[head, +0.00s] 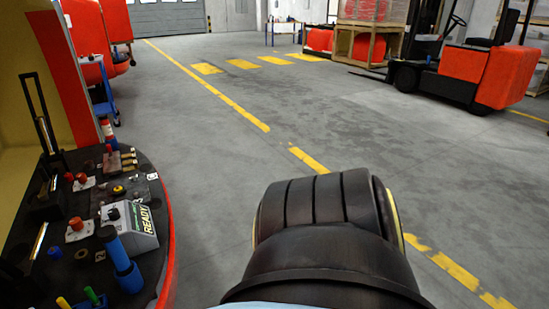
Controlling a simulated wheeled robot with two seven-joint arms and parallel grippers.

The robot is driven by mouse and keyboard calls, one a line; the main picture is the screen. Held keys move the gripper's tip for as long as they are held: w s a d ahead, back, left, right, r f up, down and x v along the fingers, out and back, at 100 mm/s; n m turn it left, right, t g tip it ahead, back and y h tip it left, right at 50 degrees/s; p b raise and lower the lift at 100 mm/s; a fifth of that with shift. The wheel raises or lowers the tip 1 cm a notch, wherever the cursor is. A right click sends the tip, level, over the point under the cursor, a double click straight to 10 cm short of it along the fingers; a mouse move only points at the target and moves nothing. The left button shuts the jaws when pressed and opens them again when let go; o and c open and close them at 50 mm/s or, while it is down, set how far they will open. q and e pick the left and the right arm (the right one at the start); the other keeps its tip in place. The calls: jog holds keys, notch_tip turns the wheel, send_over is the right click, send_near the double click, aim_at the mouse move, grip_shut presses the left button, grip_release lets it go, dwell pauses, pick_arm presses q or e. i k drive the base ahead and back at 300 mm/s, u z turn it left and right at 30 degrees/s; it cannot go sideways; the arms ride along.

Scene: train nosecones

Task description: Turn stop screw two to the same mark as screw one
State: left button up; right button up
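A dark, curved workbench (150,275) with a red rim fills the left side of the head view. Small fixtures with knobs stand on it. I cannot tell which parts are stop screws one and two, and no marks on them are readable. A red-topped block with brass-coloured rows (127,159) sits at the back of the bench. A dark plate with a yellow knob (118,190) lies in front of it. Neither of my grippers is in view. A black link of my own arm covers the bottom middle.
A grey box marked READY (143,226) and a blue cylindrical tool (119,262) stand near the bench's front. Red knobs (76,223) are beside them. The floor (230,150) right of the bench is clear. A red forklift (485,75) stands far right.

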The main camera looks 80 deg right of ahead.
aim_at(77, 224)
jog(key=z, duration=1.25)
